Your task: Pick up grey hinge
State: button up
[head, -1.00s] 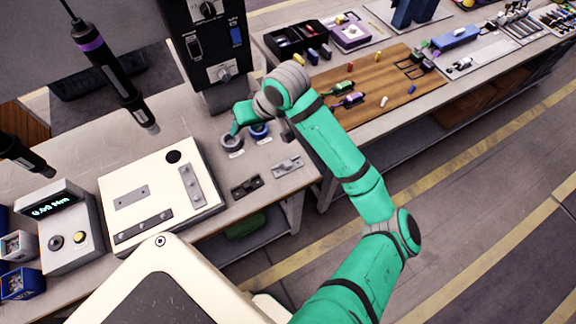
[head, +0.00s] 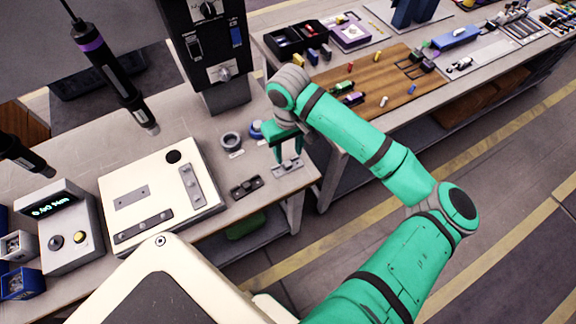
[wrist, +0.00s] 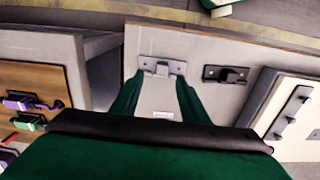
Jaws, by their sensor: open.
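The grey hinge (head: 287,168) lies on the workbench near its right front corner, partly behind my fingers. In the wrist view the grey hinge (wrist: 162,66) lies flat just beyond and between my two fingertips. My gripper (head: 288,154) points down over it. In the wrist view my gripper (wrist: 156,84) is open, with nothing between its green fingers. I cannot tell the exact height of the fingertips above the hinge.
A dark hinge (head: 246,187) lies left of the grey one, and also shows in the wrist view (wrist: 226,74). A grey ring (head: 231,141) and a blue ring (head: 256,130) sit behind. A white fixture plate (head: 150,212) stands further left. The bench edge is close on the right.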

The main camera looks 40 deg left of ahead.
aim_at(288, 164)
jog(key=f, duration=0.4)
jog(key=shift+s+d, duration=0.15)
jog(key=shift+s, duration=0.05)
jog(key=shift+s+f, duration=0.1)
jog(key=shift+f, duration=0.5)
grip_shut()
